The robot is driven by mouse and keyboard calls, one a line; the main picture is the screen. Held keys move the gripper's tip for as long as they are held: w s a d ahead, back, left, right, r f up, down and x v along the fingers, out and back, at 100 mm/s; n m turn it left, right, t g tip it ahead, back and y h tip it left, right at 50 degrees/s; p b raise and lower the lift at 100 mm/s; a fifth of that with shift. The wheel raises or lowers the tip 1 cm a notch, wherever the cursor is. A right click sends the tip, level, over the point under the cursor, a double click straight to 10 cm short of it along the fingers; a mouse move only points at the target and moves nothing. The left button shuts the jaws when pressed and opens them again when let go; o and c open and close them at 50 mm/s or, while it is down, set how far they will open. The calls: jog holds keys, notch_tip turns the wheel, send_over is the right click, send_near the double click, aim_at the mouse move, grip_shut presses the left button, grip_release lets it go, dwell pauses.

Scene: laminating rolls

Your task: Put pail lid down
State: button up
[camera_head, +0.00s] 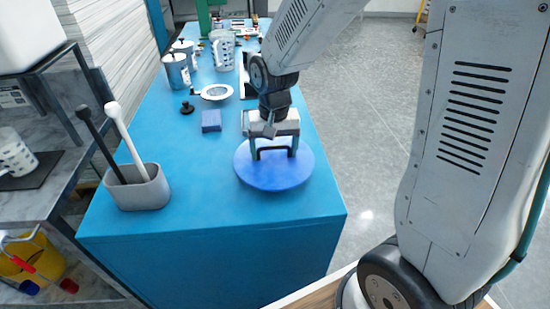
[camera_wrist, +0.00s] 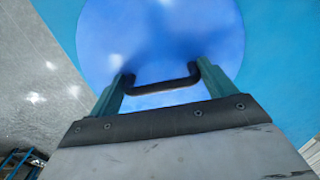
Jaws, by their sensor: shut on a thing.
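The pail lid (camera_head: 274,178) is a round blue disc with a dark bar handle (camera_head: 273,153) on top. In the head view it is at the front right of the blue table, close to the right edge. My gripper (camera_head: 274,152) is above the lid, its two fingers at the ends of the handle, shut on it. The wrist view shows the lid (camera_wrist: 165,35) and the handle (camera_wrist: 160,87) between the green fingers. I cannot tell whether the lid touches the table top or is held just above it.
A grey holder (camera_head: 138,188) with a black and a white tool stands at the table's front left. The table (camera_head: 205,215) is clear between holder and lid.

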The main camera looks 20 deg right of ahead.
aim_at(275, 158)
jog(key=shift+d+f, duration=0.1)
jog(key=shift+d, duration=0.1)
jog(key=shift+f, duration=1.65)
jog(key=o, duration=0.9)
jog(key=shift+f, duration=0.15)
notch_tip(275, 158, up, 12)
jog(key=shift+f, duration=0.15)
jog(key=shift+r, duration=0.35)
jog(key=s+d+r+n, duration=0.1)
jog(key=s+r, duration=0.1)
jog(key=s, duration=0.5)
jog(key=s+d+r+n, duration=0.1)
jog(key=s+r, duration=0.2)
jog(key=s, duration=0.4)
jog(key=s+d+r+n+t, duration=0.1)
jog(key=s+r, duration=0.1)
jog(key=s, duration=0.6)
jog(key=shift+r+n, duration=0.2)
jog(key=shift+n, duration=0.1)
